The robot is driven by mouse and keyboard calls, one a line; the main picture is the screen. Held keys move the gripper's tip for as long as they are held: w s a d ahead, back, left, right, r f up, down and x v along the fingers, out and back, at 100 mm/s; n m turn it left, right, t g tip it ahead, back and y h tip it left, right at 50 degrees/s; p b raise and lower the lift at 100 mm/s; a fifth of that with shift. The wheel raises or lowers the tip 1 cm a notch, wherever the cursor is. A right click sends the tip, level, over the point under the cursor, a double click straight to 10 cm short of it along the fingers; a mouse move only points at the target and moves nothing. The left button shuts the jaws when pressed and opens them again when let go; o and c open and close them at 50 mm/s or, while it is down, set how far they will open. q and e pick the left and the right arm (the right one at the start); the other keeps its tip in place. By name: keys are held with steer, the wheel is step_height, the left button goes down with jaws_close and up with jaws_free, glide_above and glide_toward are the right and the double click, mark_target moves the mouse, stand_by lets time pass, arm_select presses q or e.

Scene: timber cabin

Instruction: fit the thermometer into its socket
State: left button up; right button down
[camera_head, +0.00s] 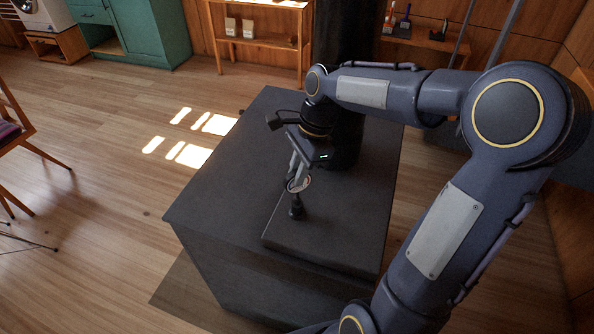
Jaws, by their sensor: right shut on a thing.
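My right gripper (298,174) reaches down over the dark block, shut on the thermometer (299,185). The thermometer looks like a small round dial with a pale rim, partly covered by the fingers. Directly below it a small dark upright piece (297,211) stands on the raised slab of the block. It looks like the socket, but its opening is hidden. The dial lines up closely above it in this view; I cannot tell whether the stem is inside or just above. My left gripper is not in view.
The dark block (225,185) has a raised slab (335,245) at its front right. A thick black pipe (345,50) rises behind the gripper. The block's left top is clear. A chair (20,130) stands at far left, and a wooden shelf (265,42) at the back.

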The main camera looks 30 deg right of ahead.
steer(key=shift+f+b, duration=0.45)
steer(key=shift+f, duration=0.35)
steer(key=c, duration=1.3)
jaws_free()
steer(key=shift+r, duration=0.1)
steer(key=v, duration=0.7)
steer(key=shift+s+a, duration=0.2)
steer(key=shift+s, duration=0.05)
steer(key=shift+r, duration=0.35)
